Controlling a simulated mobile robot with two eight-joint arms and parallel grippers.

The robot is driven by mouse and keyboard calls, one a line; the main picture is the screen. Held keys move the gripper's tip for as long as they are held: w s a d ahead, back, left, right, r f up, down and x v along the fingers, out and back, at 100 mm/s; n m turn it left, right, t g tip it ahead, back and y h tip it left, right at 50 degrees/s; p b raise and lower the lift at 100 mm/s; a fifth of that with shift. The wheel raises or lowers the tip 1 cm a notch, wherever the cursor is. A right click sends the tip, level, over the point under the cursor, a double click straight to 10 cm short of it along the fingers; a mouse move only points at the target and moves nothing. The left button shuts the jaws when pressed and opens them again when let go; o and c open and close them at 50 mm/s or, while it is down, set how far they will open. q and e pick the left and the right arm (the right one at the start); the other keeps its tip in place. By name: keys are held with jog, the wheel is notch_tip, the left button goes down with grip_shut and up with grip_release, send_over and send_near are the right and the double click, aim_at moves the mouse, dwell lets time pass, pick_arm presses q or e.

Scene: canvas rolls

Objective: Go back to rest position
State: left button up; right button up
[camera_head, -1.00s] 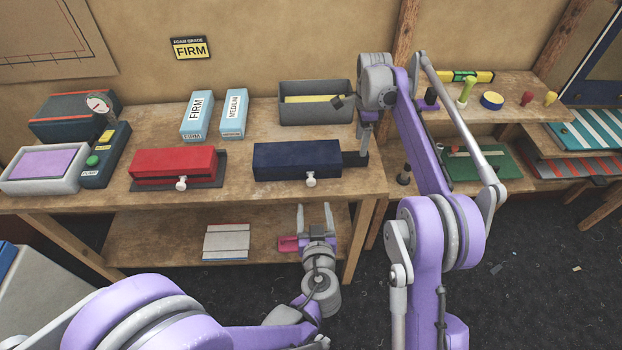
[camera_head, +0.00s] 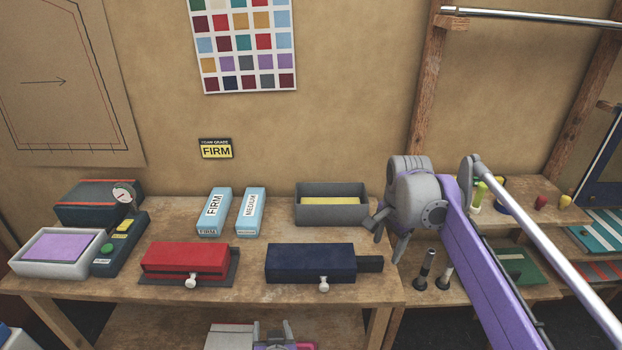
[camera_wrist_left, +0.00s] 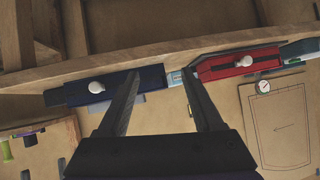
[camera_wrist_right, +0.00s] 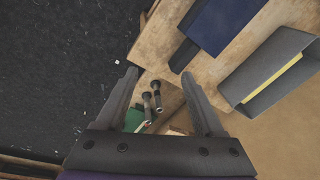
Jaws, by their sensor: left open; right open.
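My left gripper (camera_head: 272,333) shows only at the bottom edge of the head view, low in front of the bench. In the left wrist view its fingers (camera_wrist_left: 160,76) are apart with nothing between them. My right gripper (camera_head: 384,236) hangs beside the bench's right end, just right of the navy box (camera_head: 310,263). In the right wrist view its fingers (camera_wrist_right: 158,74) are spread and empty. The navy box and the red box (camera_head: 185,262) stand on the bench, each with a white knob in front. Most of my left arm is out of the head view.
The workbench (camera_head: 120,293) also holds blue FIRM (camera_head: 214,212) and MEDIUM (camera_head: 251,212) blocks, a grey bin (camera_head: 331,211) and a gauge device (camera_head: 100,204). Two dark upright handles (camera_head: 427,268) stand right of the bench. A shelf with rolls lies at right.

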pick_arm(q)
jog(key=s+a+g+h, duration=0.2)
jog(key=s+a+g, duration=0.3)
jog(key=s+a, duration=0.4)
jog(key=s, duration=0.6)
jog(key=shift+s+r+m+g+h, duration=0.15)
jog(key=shift+s+m+g+h, duration=0.15)
jog(key=shift+m+g, duration=0.1)
pick_arm(e)
jog(key=s+f+n+t, duration=0.1)
jog(key=s+f+n, duration=0.3)
jog(key=s, duration=0.5)
jog(key=s+f+n+t, duration=0.1)
jog(key=s+f+n, duration=0.3)
jog(key=s, duration=0.6)
jog(key=s+f+n+t, duration=0.1)
jog(key=s+f+n, duration=0.3)
jog(key=s, duration=0.5)
jog(key=shift+s+f+t, duration=0.3)
jog(key=shift+f, duration=0.3)
